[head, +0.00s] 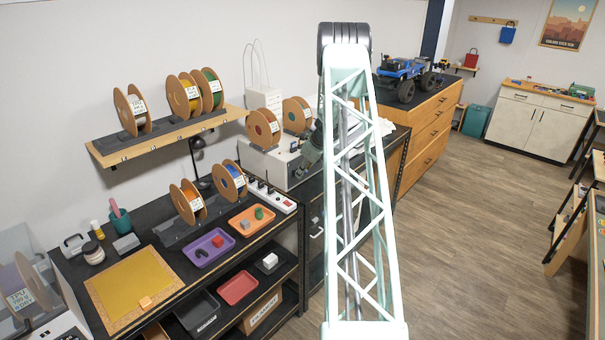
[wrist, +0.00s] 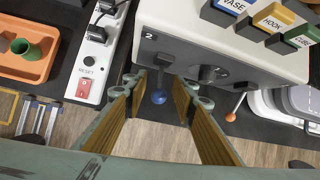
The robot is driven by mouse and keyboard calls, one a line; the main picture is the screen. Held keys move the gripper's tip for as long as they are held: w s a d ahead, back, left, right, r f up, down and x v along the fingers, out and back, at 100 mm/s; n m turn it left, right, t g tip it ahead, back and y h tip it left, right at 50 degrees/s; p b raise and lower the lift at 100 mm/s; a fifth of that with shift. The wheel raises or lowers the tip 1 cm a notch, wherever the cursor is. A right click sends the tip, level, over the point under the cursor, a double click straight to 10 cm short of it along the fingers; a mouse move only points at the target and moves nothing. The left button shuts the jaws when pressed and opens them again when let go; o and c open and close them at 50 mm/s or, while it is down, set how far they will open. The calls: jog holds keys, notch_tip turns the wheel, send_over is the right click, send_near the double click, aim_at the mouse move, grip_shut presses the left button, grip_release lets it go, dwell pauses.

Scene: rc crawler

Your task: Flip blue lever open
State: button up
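In the wrist view the blue lever (wrist: 159,96) has a round blue knob on a stem. It hangs below the grey front panel of a white machine (wrist: 220,50), near the label 2. My gripper (wrist: 160,86) is open, with one finger on each side of the lever. I see a gap between the knob and each finger; contact higher up the stem cannot be told. In the head view my gripper (head: 309,152) is at the machine's front, partly behind my arm. The lever cannot be made out there.
An orange-knobbed lever (wrist: 232,116) hangs right of the blue one. Labelled coloured blocks (wrist: 270,20) sit on top of the machine. A power strip with a red switch (wrist: 84,88) and an orange tray (wrist: 25,60) lie to the left.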

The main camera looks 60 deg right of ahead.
jog(key=v, duration=1)
jog(key=shift+r, duration=0.25)
jog(key=shift+s, duration=0.1)
dwell(0.6)
